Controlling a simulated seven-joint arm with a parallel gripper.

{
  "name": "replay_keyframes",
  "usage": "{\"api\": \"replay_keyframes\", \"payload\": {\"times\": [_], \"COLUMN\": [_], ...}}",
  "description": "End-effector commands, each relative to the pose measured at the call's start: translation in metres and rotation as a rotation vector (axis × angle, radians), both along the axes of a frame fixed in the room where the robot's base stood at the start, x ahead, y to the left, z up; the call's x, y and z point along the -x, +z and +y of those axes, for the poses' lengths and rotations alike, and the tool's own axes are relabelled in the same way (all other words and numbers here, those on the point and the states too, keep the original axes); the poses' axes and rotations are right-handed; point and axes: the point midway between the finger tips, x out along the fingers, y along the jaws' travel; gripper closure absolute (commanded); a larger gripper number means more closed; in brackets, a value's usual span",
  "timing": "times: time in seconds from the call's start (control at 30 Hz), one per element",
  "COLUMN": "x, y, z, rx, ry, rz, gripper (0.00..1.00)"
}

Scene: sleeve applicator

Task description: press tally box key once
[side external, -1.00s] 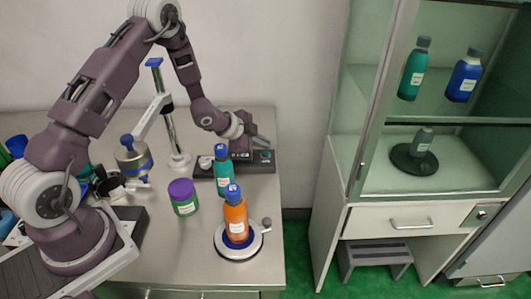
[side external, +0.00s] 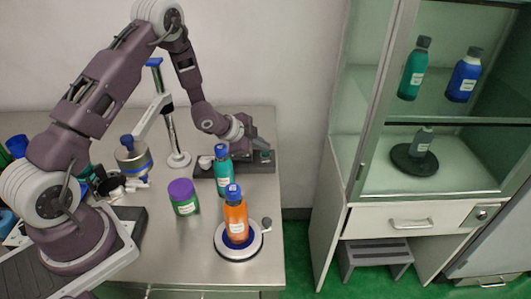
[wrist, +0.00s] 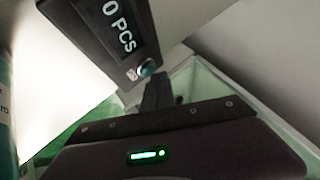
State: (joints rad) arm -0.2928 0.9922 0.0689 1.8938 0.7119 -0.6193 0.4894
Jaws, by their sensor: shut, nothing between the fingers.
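The tally box (side external: 232,169) is a dark, low box at the back right of the bench. In the wrist view its dark panel (wrist: 105,25) has a display reading "0 PCS". A round teal key (wrist: 147,67) sits by the panel's end, below the display. My gripper (wrist: 157,84) is shut and empty, with its dark fingertips close to the key in the picture; I cannot tell whether they touch it. In the side view my gripper (side external: 264,158) is over the right end of the box and hides much of its top.
A teal bottle (side external: 223,174) stands just in front of the box, and its side shows at the wrist view's left edge. An orange bottle (side external: 236,222) stands on a round device (side external: 227,250). A purple-lidded jar (side external: 184,200) and a post stand (side external: 171,125) are to the left.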

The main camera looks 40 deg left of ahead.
Motion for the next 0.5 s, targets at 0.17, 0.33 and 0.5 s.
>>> {"api": "replay_keyframes", "payload": {"times": [0.17,0.33,0.5], "x": [0.0000,0.0000,0.0000], "y": [-0.0006,-0.0026,-0.0047], "z": [0.0000,-0.0001,-0.0001], "rx": [0.000,0.000,0.000], "ry": [0.000,0.000,0.000], "rz": [0.000,0.000,0.000], "gripper": [1.00,1.00,1.00]}}
